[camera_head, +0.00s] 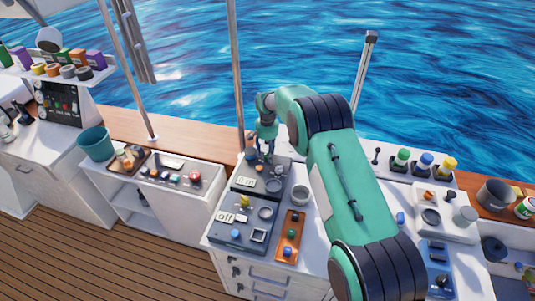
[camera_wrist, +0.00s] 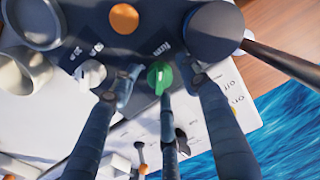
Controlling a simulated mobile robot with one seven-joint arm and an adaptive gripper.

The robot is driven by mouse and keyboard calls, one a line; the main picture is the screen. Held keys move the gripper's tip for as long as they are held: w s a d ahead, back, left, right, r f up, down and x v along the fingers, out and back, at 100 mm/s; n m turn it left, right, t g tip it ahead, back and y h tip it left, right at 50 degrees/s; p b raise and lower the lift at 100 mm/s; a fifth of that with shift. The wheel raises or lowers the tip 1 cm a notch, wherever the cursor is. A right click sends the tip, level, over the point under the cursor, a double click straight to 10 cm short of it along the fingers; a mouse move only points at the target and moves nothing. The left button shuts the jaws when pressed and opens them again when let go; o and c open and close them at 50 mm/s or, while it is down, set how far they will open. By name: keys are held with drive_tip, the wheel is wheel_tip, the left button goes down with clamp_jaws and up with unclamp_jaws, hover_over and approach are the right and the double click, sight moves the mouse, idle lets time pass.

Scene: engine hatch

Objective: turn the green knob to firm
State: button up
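The green knob (camera_wrist: 160,77) is near the middle of the wrist view, on a dark panel (camera_wrist: 135,48). Its pointer bar points down in the picture. A "firm" label (camera_wrist: 172,47) is just above it, and another label sits to the upper left. My gripper (camera_wrist: 165,82) has its fingers spread around the knob, one left, one right and one below. Gaps show between the side fingertips and the knob; I cannot tell whether the lower finger touches it. In the head view my gripper (camera_head: 268,148) is low over the back of the dark panel, and the knob cannot be made out.
A white knob (camera_wrist: 92,73) is close beside the left finger. An orange button (camera_wrist: 124,18) and a dark round part (camera_wrist: 212,30) are also near. In the head view, an orange tray (camera_head: 290,236) and a grey cup (camera_head: 300,195) stand nearby on the counter.

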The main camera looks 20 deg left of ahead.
drive_tip(key=shift+r, duration=0.15)
wheel_tip(320, 180, up, 12)
idle(0.7)
idle(0.4)
